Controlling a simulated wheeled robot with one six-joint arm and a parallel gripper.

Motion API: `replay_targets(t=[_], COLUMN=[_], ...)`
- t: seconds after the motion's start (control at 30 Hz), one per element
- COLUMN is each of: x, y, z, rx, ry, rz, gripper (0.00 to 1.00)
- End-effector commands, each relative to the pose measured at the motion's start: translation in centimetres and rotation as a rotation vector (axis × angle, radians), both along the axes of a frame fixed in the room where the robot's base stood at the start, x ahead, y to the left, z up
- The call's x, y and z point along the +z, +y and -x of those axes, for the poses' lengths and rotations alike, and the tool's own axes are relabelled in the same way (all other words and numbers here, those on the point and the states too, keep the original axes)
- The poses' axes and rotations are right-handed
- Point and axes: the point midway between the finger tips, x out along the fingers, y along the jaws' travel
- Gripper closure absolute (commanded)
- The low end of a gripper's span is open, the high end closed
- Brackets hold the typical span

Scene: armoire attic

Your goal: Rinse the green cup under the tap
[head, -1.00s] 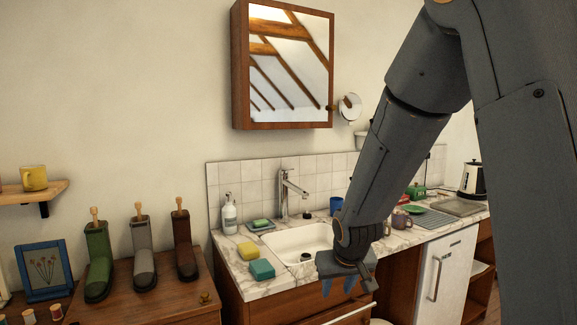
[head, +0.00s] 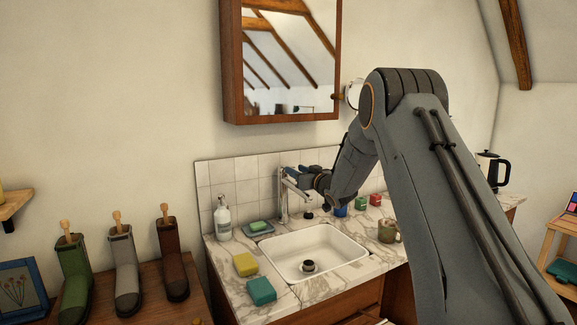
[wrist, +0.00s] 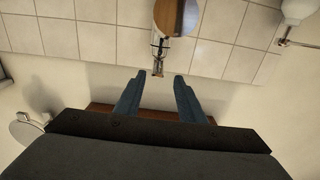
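The chrome tap (head: 284,204) stands behind the white sink (head: 272,250). My gripper (head: 288,172) is at the tap's top in the head view. In the wrist view its two blue fingers (wrist: 157,98) are apart with nothing between them, and a chrome piece of the tap (wrist: 158,68) lies just beyond the fingertips. Contact cannot be told. An olive-green mug (head: 388,232) stands on the counter right of the sink. A small bright green item (head: 361,202) stands farther back; I cannot tell which is the green cup. The sink holds only a dark drain fitting (head: 308,266).
A yellow sponge (head: 245,264), a teal sponge (head: 261,291), a soap bottle (head: 222,217) and a soap dish (head: 258,228) are left of the sink. A blue cup (head: 341,210) is behind it. The mirror cabinet (head: 282,60) hangs above.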

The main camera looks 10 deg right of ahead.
Motion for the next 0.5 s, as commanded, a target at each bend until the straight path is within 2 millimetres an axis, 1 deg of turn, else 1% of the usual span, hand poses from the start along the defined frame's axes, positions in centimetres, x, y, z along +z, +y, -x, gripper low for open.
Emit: replay_targets(t=[0.03, 0.2, 0.33, 0.5], x=[0.0, 0.1, 0.0, 0.0], y=[0.1, 0.8, 1.2, 1.7], z=[-0.8, -3.1, -4.4, -5.2], rx=[-0.001, -0.003, -0.003, -0.002], ry=[0.0, 0.0, 0.001, 0.001], rz=[0.0, 0.001, 0.0, 0.0], gripper=[0.64, 0.64, 0.64, 0.64])
